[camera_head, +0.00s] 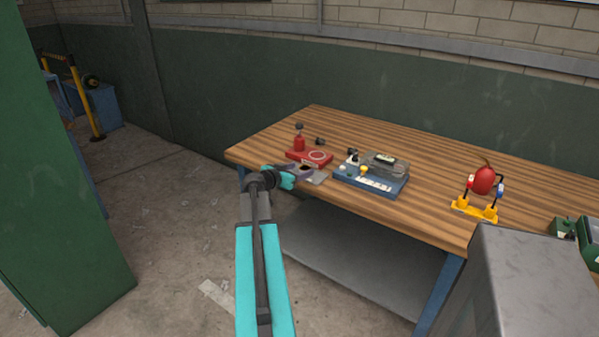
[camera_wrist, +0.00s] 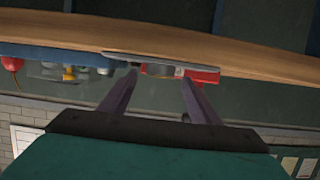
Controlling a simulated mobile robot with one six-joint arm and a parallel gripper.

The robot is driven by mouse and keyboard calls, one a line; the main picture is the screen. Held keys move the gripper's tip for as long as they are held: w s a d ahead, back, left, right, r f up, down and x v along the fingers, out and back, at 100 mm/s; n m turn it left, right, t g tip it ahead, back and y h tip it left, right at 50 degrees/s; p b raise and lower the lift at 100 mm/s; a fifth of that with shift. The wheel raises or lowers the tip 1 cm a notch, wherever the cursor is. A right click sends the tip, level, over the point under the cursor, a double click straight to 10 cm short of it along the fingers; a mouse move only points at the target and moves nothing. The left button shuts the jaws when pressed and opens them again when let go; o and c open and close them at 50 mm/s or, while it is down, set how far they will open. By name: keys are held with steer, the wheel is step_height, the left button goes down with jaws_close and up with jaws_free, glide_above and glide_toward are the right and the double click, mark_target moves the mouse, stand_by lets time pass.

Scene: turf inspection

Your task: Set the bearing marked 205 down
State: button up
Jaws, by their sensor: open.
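In the head view my gripper (camera_head: 301,170) is at the left front part of the wooden workbench (camera_head: 420,204), just above its top. Its fingers are apart. A small dark round thing shows between the fingers, by a thin grey plate (camera_head: 318,179). It may be the bearing, but no 205 marking can be read. The wrist view is upside down. There my open gripper (camera_wrist: 158,73) has a small grey thing (camera_wrist: 163,70) between or just beyond its fingertips. I cannot tell whether either finger touches it. A red base (camera_head: 322,157) with a pale ring lies behind the plate.
A red bottle (camera_head: 299,144) stands by the red base. A blue tray (camera_head: 375,188) with a grey box (camera_head: 387,164) and small parts is close to my gripper's right. A yellow stand (camera_head: 474,210) holds a red object (camera_head: 484,180). Bare bench lies between tray and stand.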

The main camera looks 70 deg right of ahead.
steer(key=b+v, duration=0.2)
steer(key=v, duration=0.8)
steer(key=shift+a, duration=0.15)
steer(key=shift+r, duration=0.1)
stand_by(0.4)
steer(key=w+a+f+n+t+y, duration=0.1)
steer(key=w+a+f+n+y, duration=0.15)
steer(key=w+a+f, duration=0.5)
steer(key=w+a+f+n+t+y, duration=0.1)
steer(key=w+a+f+n, duration=0.3)
steer(key=f, duration=0.6)
steer(key=w+a+f+n+y, duration=0.3)
steer(key=a+f+n+y, duration=0.1)
steer(key=a+f, duration=1.4)
steer(key=s+a+f+n+y, duration=0.25)
steer(key=a+f, duration=0.25)
steer(key=a, duration=0.6)
steer(key=s+a+f+n+y, duration=0.1)
steer(key=s+a+f+n, duration=0.3)
steer(key=a, duration=0.6)
steer(key=s+a+f+n+g+y, duration=0.1)
steer(key=s+a+f+n, duration=0.1)
steer(key=s+a, duration=0.3)
steer(key=s+a+f+n+g+y, duration=0.2)
steer(key=s+a+f, duration=0.3)
steer(key=a, duration=0.8)
steer(key=shift+s+f+g, duration=0.3)
steer(key=shift+s, duration=0.35)
